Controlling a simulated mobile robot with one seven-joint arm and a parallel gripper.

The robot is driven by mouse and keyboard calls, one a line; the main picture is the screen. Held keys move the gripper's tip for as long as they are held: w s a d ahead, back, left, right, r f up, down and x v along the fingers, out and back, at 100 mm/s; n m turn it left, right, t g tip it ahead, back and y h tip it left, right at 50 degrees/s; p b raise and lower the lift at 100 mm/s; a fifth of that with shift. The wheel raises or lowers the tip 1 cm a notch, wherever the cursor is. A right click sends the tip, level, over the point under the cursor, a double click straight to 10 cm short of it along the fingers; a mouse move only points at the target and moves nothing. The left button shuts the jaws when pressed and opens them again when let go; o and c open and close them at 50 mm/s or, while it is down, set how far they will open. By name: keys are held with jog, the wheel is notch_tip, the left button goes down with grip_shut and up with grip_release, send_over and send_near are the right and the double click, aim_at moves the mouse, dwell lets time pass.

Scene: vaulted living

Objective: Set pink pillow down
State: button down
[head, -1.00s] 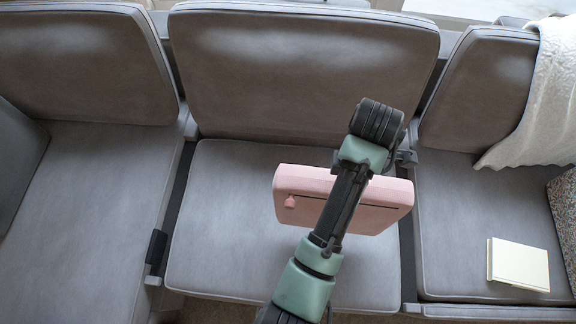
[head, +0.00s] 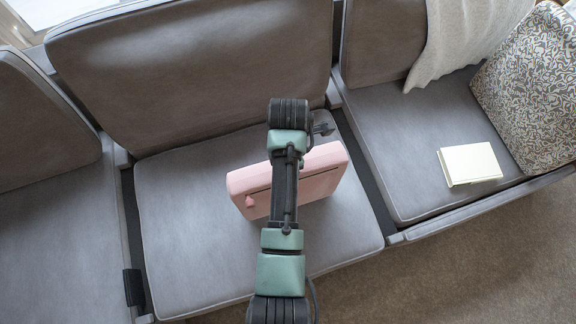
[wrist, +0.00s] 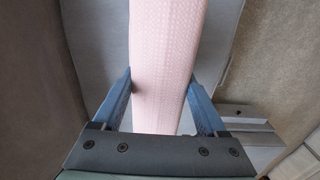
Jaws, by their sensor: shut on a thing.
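The pink pillow (head: 325,172) is a boxy cushion with a small tab at its left, at the middle seat of the grey sofa (head: 172,215). My arm crosses in front of it in the head view and hides its middle. In the wrist view the pillow (wrist: 168,65) runs between the two blue fingers of my gripper (wrist: 160,100), which are shut on it from both sides. The head view does not show my fingertips. I cannot tell whether the pillow touches the seat.
On the right seat lie a cream book (head: 470,164) and a patterned pillow (head: 530,90). A light throw (head: 465,35) hangs over the right backrest. Dark gaps separate the seats. Carpet (head: 470,260) lies in front of the sofa.

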jog(key=shift+f, duration=0.2)
grip_release()
